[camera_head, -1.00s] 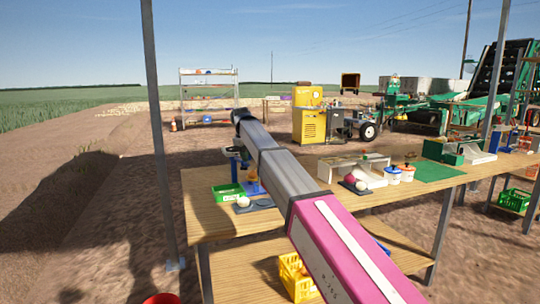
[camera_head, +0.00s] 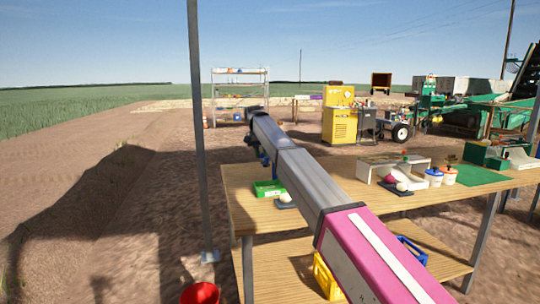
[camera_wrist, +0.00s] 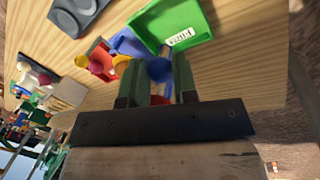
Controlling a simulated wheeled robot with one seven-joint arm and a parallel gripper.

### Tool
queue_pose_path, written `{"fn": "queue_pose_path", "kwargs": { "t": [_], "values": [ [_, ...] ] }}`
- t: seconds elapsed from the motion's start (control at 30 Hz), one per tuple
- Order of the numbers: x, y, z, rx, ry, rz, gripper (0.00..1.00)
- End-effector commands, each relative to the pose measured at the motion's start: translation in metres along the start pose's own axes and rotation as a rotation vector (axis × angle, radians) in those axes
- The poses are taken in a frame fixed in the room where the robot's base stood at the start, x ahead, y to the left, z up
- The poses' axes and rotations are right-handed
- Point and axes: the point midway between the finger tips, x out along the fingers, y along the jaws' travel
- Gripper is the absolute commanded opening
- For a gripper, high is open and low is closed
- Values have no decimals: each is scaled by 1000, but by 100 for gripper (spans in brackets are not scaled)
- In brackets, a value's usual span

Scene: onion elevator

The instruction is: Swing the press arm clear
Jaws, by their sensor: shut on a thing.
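In the wrist view my gripper (camera_wrist: 159,80) has its two dark green fingers on either side of a blue rounded piece (camera_wrist: 160,70), which looks like the end of the press arm. The gripper is shut on it. A blue flat part (camera_wrist: 128,42), likely the press base, lies just beyond, with a red piece (camera_wrist: 98,56) and a yellow piece (camera_wrist: 121,65) beside it. In the head view my arm hides most of the press, and the fingertips cannot be made out there.
A green tray (camera_wrist: 185,22) with a white label sits close beside the fingers; it also shows in the head view (camera_head: 268,188). A grey plate (camera_wrist: 80,14) lies nearby. The wooden table (camera_head: 345,215) carries more items to the right. A red bucket (camera_head: 201,293) stands near its left end.

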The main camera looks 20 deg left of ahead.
Motion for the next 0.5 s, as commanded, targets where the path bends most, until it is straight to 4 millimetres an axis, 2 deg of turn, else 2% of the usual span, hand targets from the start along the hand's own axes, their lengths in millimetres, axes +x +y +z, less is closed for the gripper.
{"fn": "queue_pose_path", "kwargs": {
  "t": [0.2, 0.5],
  "values": [
    [-3, -15, -6, 97, -17, 1, 0],
    [-4, -21, -8, 148, -26, 0, 0]
  ]
}}
